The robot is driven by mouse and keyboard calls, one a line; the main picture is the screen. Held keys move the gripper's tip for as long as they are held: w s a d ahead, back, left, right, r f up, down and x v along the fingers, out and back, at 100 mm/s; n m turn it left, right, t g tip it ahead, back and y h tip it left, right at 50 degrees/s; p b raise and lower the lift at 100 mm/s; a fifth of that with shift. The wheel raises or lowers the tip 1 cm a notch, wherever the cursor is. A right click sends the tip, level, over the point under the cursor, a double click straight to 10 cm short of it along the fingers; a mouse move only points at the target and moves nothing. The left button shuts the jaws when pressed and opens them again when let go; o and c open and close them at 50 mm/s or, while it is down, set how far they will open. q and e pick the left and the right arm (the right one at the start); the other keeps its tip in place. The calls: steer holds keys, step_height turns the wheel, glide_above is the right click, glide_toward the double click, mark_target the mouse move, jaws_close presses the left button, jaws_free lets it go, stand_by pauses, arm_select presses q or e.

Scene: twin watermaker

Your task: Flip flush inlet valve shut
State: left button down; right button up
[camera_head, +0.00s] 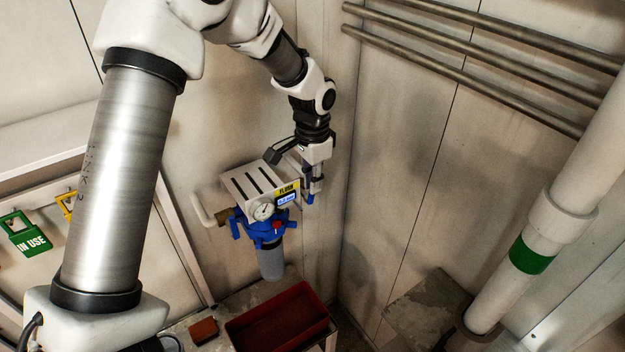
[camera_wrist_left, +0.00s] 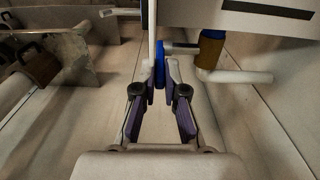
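The flush unit has a white slotted bracket (camera_head: 262,182), a yellow FLUSH label, a round gauge (camera_head: 264,211) and a blue filter head (camera_head: 262,231) over a grey bowl. My left gripper (camera_head: 309,194) points down at the unit's right side, beside a blue valve lever (camera_head: 310,200). In the left wrist view, the blue lever (camera_wrist_left: 160,66) lies between the fingertips of my left gripper (camera_wrist_left: 161,82). A gap shows between the fingers, and I cannot tell whether they touch the lever. The valve body is mostly hidden. My right gripper is in neither view.
A red tray (camera_head: 280,325) stands below the unit, with a small red block (camera_head: 203,331) to its left. A white pipe with a green band (camera_head: 532,256) runs down the right. Several thin pipes (camera_head: 470,65) cross the wall. A brass fitting (camera_wrist_left: 209,48) is close to the gripper.

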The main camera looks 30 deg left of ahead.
arm_select(q)
steer(key=shift+s+f+b, duration=0.1)
steer(key=shift+f+b, duration=0.1)
steer(key=shift+b, duration=0.15)
steer(key=shift+s+a+f+t+h+b, duration=0.15)
steer(key=shift+s+t+h+b, duration=0.25)
steer(key=shift+t+b, duration=0.6)
steer(key=shift+s, duration=0.1)
steer(key=shift+r, duration=0.25)
steer(key=c, duration=1.2)
jaws_free()
steer(key=shift+c, duration=0.2)
steer(key=shift+r, duration=0.1)
step_height(320, 180, up, 12)
steer(key=s+a, duration=0.1)
steer(key=s, duration=0.1)
steer(key=shift+f, duration=0.25)
